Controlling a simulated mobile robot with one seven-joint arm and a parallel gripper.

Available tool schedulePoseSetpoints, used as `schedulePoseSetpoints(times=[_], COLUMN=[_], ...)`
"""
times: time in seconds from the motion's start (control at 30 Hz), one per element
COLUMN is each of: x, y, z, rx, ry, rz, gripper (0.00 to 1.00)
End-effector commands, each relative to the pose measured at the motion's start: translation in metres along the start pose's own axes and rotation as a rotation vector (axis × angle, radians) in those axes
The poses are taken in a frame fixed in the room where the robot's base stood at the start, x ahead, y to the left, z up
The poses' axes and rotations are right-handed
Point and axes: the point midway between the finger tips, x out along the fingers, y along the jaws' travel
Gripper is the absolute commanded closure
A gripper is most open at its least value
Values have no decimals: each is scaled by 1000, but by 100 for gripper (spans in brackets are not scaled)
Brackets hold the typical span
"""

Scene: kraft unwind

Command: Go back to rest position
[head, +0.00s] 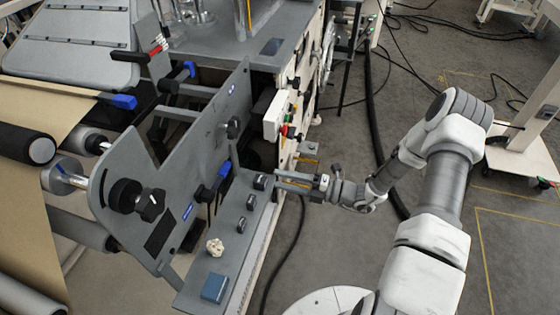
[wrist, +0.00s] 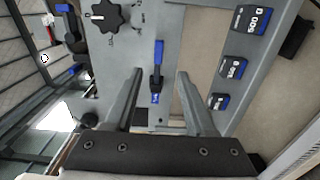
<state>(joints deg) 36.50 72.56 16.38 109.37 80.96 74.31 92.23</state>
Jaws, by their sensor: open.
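My gripper (head: 280,181) is in the middle of the head view, beside the grey side panel (head: 205,150) of the unwind machine and over its narrow ledge. In the wrist view my gripper (wrist: 159,78) shows two grey fingers set well apart. It is open, and I see nothing held between the fingers. Beyond them a blue-handled lever (wrist: 158,58) stands on the grey panel. A black star knob (wrist: 110,15) is at the upper left. My arm reaches in from the lower right of the head view.
Several small dark blocks with blue labels (wrist: 233,68) sit on the ledge close to the gripper. A crumpled pale piece (head: 214,247) and a blue block (head: 214,288) lie at the ledge's near end. Open floor (head: 325,235) lies right of the machine, with black cables on it.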

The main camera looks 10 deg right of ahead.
Motion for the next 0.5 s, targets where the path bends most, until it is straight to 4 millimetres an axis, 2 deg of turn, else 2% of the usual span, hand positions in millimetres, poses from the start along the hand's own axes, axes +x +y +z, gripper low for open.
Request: schedulePoseSetpoints(times=[0.27,0.37,0.5], x=[1,3,4], y=[7,24,59], z=[-1,-7,-23], rx=[-35,-132,-361], ry=[20,80,223], rz=[-12,-43,-109], gripper=[45,45,45])
